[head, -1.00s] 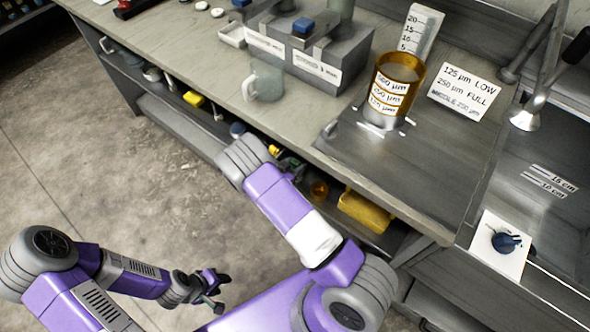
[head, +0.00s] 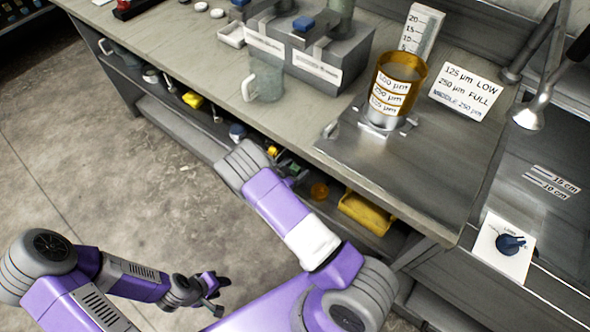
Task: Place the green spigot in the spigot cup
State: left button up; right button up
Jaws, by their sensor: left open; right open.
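A small green piece (head: 290,168) shows on the shelf under the bench, partly hidden by my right arm; I cannot tell whether it is the green spigot. A small amber round thing (head: 319,190) is to its right on the shelf. I cannot tell which vessel is the spigot cup. My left gripper (head: 216,288) is open and empty, above the floor at the lower left, well away from the bench. My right arm reaches up to the bench's front edge, and its gripper is hidden behind it.
On the bench stand a translucent mug (head: 264,82), a grey block rack (head: 325,62), and an amber-rimmed labelled cylinder (head: 398,85) on a metal plate. A yellow bin (head: 366,212) is on the shelf. A blue knob (head: 509,244) is at right. The floor at left is clear.

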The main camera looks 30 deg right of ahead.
jog(key=p+v, duration=0.4)
jog(key=v, duration=0.8)
jog(key=shift+r, duration=0.2)
jog(key=s+a+n+g+y+p, duration=0.2)
jog(key=s+a+n+y, duration=0.3)
jog(key=s+y, duration=0.3)
jog(key=s+a+n+g+y+p, duration=0.2)
jog(key=s+a+n+y+p, duration=0.1)
jog(key=s+y, duration=0.5)
jog(key=s+a+n, duration=0.1)
jog(key=s+n, duration=0.1)
jog(key=shift+a+r+n+g+y, duration=0.2)
jog(key=shift+a+n+g+y, duration=0.1)
jog(key=shift+a+g+y, duration=0.1)
